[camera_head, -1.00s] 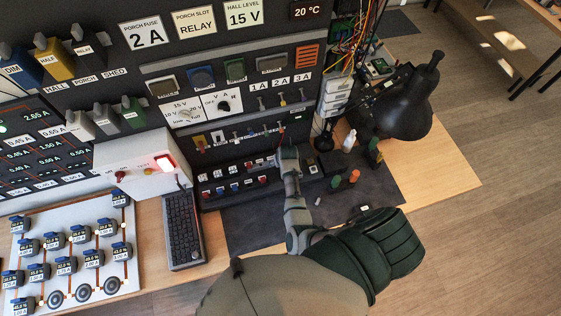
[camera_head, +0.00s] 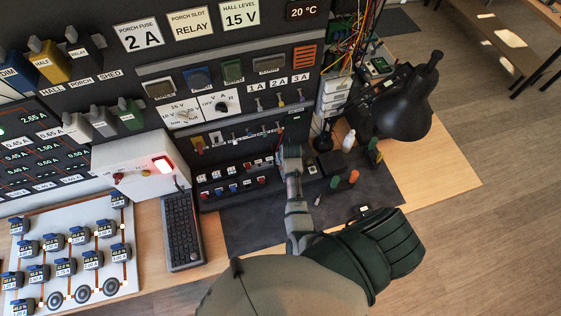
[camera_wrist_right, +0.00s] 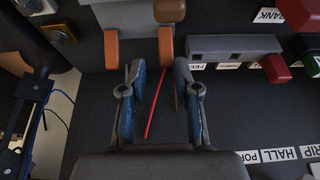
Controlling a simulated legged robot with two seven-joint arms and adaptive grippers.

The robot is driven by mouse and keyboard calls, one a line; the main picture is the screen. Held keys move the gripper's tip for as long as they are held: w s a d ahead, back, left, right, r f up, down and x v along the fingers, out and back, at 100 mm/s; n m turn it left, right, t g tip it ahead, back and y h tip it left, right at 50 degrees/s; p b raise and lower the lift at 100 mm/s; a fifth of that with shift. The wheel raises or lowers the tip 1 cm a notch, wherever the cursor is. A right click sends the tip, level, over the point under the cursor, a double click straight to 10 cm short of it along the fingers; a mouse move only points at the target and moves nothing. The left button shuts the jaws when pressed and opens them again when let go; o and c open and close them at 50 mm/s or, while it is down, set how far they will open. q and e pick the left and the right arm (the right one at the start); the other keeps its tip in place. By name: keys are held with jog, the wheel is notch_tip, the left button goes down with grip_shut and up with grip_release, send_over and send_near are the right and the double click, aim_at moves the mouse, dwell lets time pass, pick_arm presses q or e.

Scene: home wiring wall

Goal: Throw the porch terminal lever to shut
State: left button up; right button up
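In the right wrist view a pale grey terminal block (camera_wrist_right: 137,16) carries two orange levers, a left lever (camera_wrist_right: 111,50) and a right lever (camera_wrist_right: 165,46). I cannot read which one is the porch lever. My right gripper (camera_wrist_right: 161,70) is open. Its two fingertips stand apart just below the block, with the lower end of the right lever between them. I cannot tell whether they touch it. A thin red wire (camera_wrist_right: 153,108) runs down between the fingers. In the head view my right gripper (camera_head: 281,157) is at the wall's lower right and hides the block. My left gripper is not in view.
A grey block with a red end (camera_wrist_right: 232,46) and labels sits right of my fingers in the wrist view. In the head view, a black lamp (camera_head: 402,105) and orange and green pieces (camera_head: 345,179) stand right of my arm; a keyboard (camera_head: 182,228) lies left.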

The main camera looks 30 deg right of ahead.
jog(key=shift+v, duration=1.15)
jog(key=v, duration=1.3)
jog(key=shift+a+r, duration=0.3)
jog(key=shift+r, duration=0.05)
jog(key=v, duration=0.7)
jog(key=shift+s+a+r, duration=0.1)
jog(key=shift+r, duration=0.05)
